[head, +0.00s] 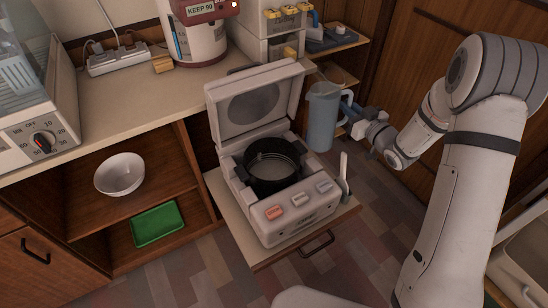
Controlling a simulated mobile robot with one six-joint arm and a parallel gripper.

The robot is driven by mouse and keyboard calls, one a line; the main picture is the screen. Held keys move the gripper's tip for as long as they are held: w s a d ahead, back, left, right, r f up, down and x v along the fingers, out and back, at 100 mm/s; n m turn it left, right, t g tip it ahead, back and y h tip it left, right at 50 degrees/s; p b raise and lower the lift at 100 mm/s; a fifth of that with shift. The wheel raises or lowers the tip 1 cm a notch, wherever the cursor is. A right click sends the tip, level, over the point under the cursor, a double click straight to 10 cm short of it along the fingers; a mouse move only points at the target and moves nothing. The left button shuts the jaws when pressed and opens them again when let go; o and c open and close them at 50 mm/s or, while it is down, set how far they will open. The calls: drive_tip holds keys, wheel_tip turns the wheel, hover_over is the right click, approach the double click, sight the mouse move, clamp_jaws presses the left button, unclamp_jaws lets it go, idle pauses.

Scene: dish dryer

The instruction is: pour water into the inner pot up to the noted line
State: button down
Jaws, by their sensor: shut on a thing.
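The rice cooker (295,208) stands on a pulled-out shelf with its lid (255,105) open and upright. Its dark inner pot (272,165) sits inside, and something pale shows at its bottom. Any line on the pot wall is too small to read, and I cannot tell the water level. My gripper (348,113) is shut on the handle side of a blue translucent pitcher (322,118). The pitcher is upright, to the right of the cooker and apart from the pot. The fingertips are partly hidden by the pitcher handle.
A white rice paddle (344,172) stands at the cooker's right side. The open lid rises left of the pitcher. A white bowl (120,174) and a green tray (157,225) are in the lower cabinet. A kettle (197,30) and power strip (118,60) are on the counter.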

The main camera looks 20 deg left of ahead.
sight(327, 114)
drive_tip(key=shift+s+a+r+n+p, duration=0.15)
drive_tip(key=shift+r+n+p, duration=0.25)
drive_tip(key=shift+r+n, duration=0.45)
drive_tip(key=shift+s+a+f+n+b, duration=0.1)
drive_tip(key=shift+a+f+n+b, duration=0.05)
drive_tip(key=shift+f+n+b, duration=0.15)
drive_tip(key=shift+a+f+n+b, duration=0.15)
drive_tip(key=shift+f+b, duration=0.25)
drive_tip(key=shift+s+a+f+n+h+b, duration=0.4)
drive_tip(key=shift+s+a+n+h, duration=0.2)
drive_tip(key=shift+n, duration=0.5)
drive_tip(key=shift+a+r+n+g, duration=0.1)
drive_tip(key=shift+a+n+g, duration=0.1)
drive_tip(key=shift+n+g, duration=0.1)
drive_tip(key=shift+s+a+r+n, duration=0.2)
drive_tip(key=shift+s+a+n, duration=0.2)
drive_tip(key=shift+a+n, duration=0.1)
drive_tip(key=shift+s+a+f+n, duration=0.1)
drive_tip(key=shift+n, duration=0.2)
drive_tip(key=shift+s+a+f+n+h, duration=0.15)
drive_tip(key=shift+a+n+h, duration=0.15)
drive_tip(key=shift+n, duration=0.1)
drive_tip(key=shift+s+a+f+n+h, duration=0.3)
drive_tip(key=shift+f+n, duration=0.1)
drive_tip(key=shift+n, duration=0.4)
drive_tip(key=shift+s+a+r+n+p, duration=0.3)
drive_tip(key=shift+a+n+p, duration=0.1)
drive_tip(key=shift+n, duration=0.3)
idle(1.8)
